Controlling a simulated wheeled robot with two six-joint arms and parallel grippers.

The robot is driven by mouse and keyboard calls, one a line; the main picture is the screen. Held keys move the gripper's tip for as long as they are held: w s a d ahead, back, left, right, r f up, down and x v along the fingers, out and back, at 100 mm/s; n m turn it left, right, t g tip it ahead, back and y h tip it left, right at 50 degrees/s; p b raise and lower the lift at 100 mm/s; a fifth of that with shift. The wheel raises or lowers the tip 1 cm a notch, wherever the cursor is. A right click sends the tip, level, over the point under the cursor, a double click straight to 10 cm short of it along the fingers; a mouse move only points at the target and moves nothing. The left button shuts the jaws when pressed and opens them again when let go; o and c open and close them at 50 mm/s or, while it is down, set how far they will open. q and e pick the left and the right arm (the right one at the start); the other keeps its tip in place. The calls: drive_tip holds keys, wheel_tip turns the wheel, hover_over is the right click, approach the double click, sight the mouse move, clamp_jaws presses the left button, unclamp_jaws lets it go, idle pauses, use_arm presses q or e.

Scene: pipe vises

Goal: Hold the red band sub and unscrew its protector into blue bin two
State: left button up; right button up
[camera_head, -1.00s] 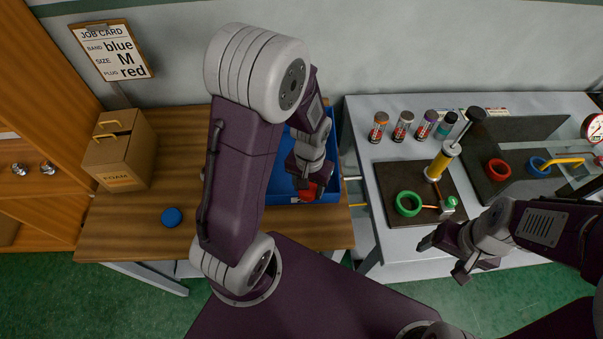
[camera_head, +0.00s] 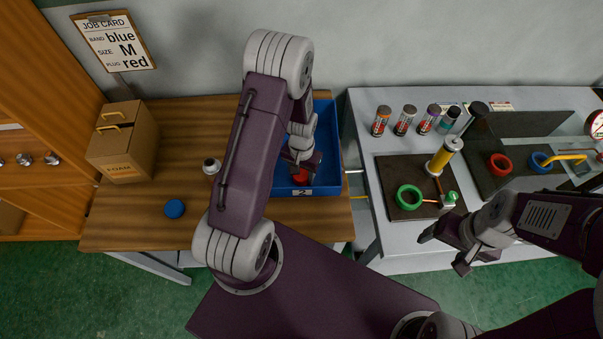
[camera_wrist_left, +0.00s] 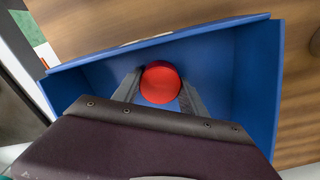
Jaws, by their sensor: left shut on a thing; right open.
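The blue bin marked 2 (camera_head: 332,178) stands at the right of the wooden bench. My left gripper (camera_head: 301,168) is inside or just over it, shut on a round red cap, the protector (camera_head: 300,177). In the left wrist view the red protector (camera_wrist_left: 160,82) sits between the two fingers, above the blue bin floor (camera_wrist_left: 205,75). I cannot tell whether it touches the floor. My right gripper (camera_head: 445,252) is open and empty at the front edge of the grey bench. Several banded cylinders stand at its back, one with a red-orange band (camera_head: 381,121).
A blue disc (camera_head: 174,209) and a small white-and-dark piece (camera_head: 211,166) lie on the wooden bench, left of my arm. A foam carton (camera_head: 122,145) stands at the left. A yellow cylinder (camera_head: 444,156) and green ring (camera_head: 409,197) are on the dark mat.

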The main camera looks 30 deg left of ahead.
use_arm(q)
drive_tip(key=shift+d+f, duration=0.1)
drive_tip(key=shift+f, duration=0.1)
drive_tip(key=o, duration=1.5)
drive_tip(key=shift+o, duration=0.2)
drive_tip(key=shift+r, duration=0.1)
